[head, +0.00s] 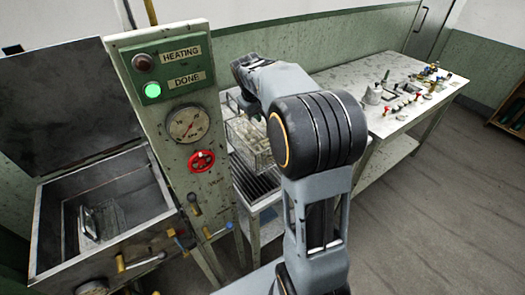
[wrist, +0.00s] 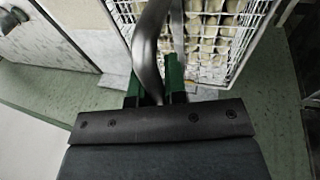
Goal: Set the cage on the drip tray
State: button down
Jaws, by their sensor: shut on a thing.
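The cage (head: 240,136) is a wire basket with pale cocoon-like pieces in it. In the head view it hangs between the control panel and my arm. My gripper (wrist: 155,88) is shut on the cage's dark curved handle, between its green fingers in the wrist view. The cage's wire side (wrist: 240,60) shows beyond the fingers. The drip tray (head: 268,186), with a dark ribbed top, is just below the cage in the head view. I cannot tell whether the cage touches it. My arm hides part of the cage and the gripper in the head view.
The control panel (head: 170,110) has a lit green DONE lamp, a gauge and a red wheel. An open metal basin (head: 100,190) with a raised lid is at left. A bench (head: 400,90) with several small items is at right. The floor (head: 430,220) at right is clear.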

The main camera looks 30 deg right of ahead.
aim_at(259, 126)
jog(key=f, duration=0.5)
jog(key=shift+w+a, duration=0.1)
jog(key=shift+w, duration=0.25)
jog(key=shift+f+p, duration=0.4)
jog(key=shift+f, duration=2.15)
jog(key=c, duration=1.2)
grip_release()
jog(key=shift+o, duration=0.2)
